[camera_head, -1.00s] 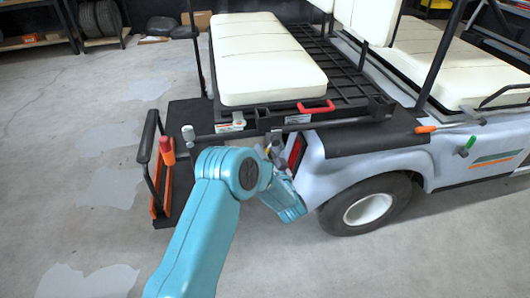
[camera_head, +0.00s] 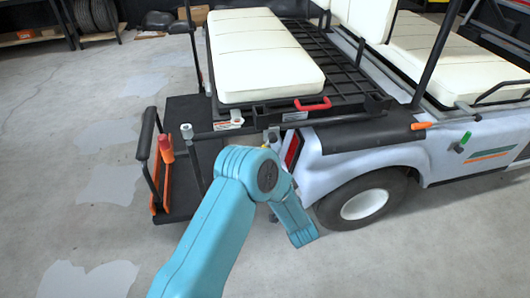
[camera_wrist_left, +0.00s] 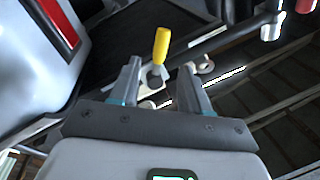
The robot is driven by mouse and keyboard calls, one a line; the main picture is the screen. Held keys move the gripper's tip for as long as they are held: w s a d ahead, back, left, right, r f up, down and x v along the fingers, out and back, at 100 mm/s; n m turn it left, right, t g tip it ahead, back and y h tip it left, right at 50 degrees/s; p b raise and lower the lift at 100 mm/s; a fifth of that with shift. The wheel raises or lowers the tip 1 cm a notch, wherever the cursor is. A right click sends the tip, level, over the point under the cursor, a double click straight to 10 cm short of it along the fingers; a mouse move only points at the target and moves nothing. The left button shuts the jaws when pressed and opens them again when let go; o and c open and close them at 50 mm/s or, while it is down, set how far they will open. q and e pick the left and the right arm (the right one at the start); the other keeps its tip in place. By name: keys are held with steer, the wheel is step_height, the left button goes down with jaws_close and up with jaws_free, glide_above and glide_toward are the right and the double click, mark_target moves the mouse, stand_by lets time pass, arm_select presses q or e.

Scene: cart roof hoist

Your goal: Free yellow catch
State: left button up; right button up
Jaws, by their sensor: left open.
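The yellow catch (camera_wrist_left: 161,45) shows in the left wrist view as a short yellow lever on a pale metal fitting (camera_wrist_left: 154,77), under the dark rear deck of the cart. My left gripper (camera_wrist_left: 160,63) is open, its two fingers on either side of the lever in the picture. I see no contact, and the depth between fingers and lever is hard to judge. In the head view my teal left arm reaches to the cart's rear corner and hides the gripper. The catch is not clear there. My right gripper is not in view.
The cart's white body (camera_head: 340,150) and red tail light (camera_head: 292,150) are close beside my arm, above the rear wheel (camera_head: 362,205). A red handle (camera_head: 312,104) lies by the cream seat (camera_head: 262,55). An orange-marked step frame (camera_head: 163,175) stands left. Floor at left is clear.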

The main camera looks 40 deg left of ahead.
arm_select(q)
steer(key=v, duration=0.8)
steer(key=shift+p, duration=0.45)
